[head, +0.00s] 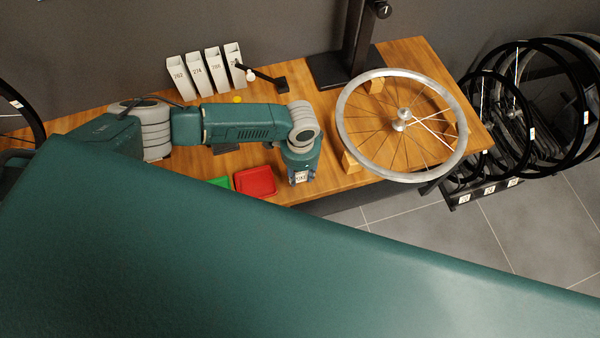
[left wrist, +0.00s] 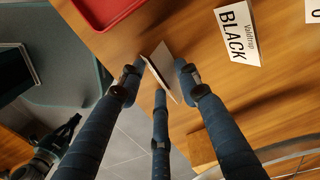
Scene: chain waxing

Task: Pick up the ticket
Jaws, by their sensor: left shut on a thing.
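My left gripper (head: 303,179) is at the front edge of the wooden workbench, pointing down. In the left wrist view its fingers (left wrist: 162,75) are closed on a small white ticket (left wrist: 162,66), which is tilted and seen nearly edge-on. In the head view a white ticket with dark print (head: 301,177) shows at the gripper's tip; its print is too small to read surely. A second white card reading "BLACK" (left wrist: 238,37) lies to the right of the held ticket in the left wrist view. My right gripper is not in view.
A red tray (head: 256,182) and a green tray (head: 219,182) lie left of the gripper. A spoked wheel (head: 345,122) rests on wooden blocks to the right. White numbered holders (head: 198,75) stand at the back. Racked wheels (head: 530,100) stand beyond the bench's right end.

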